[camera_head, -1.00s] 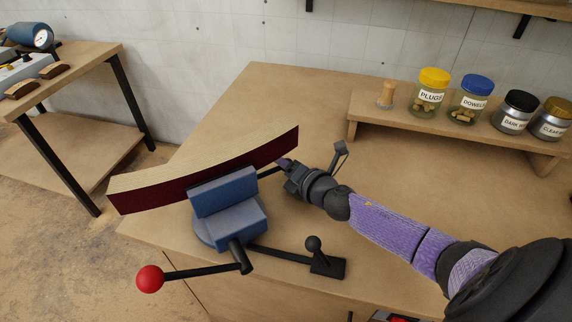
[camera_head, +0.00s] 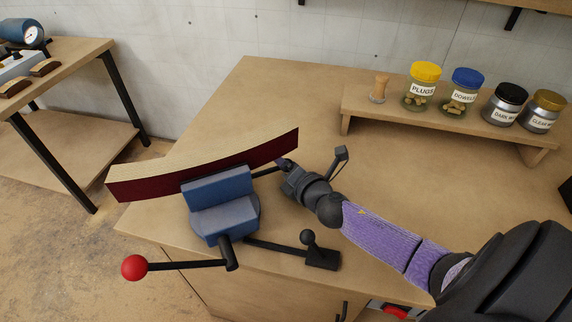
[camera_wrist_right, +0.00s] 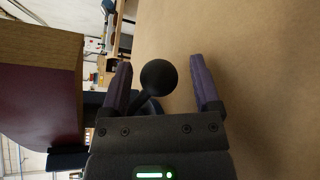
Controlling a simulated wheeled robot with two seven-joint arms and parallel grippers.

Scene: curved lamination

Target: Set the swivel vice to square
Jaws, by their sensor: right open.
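The blue swivel vice (camera_head: 222,218) stands near the bench's front left corner. Its jaws hold a curved board (camera_head: 140,185) with a dark red face. The board slants, its right end farther back, and also fills the left of the wrist view (camera_wrist_right: 40,110). My right gripper (camera_head: 281,163) is behind and right of the vice, at the end of a black bar (camera_head: 265,171). In the wrist view, a black ball knob (camera_wrist_right: 158,76) lies between its open fingers, gaps visible on both sides. The left gripper is out of view.
A red ball handle (camera_head: 134,267) juts left past the bench front. A black lever with a ball knob (camera_head: 308,238) lies right of the vice, below my forearm. A low shelf (camera_head: 395,112) with several jars stands at the back. The bench (camera_head: 265,95) behind the gripper is clear.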

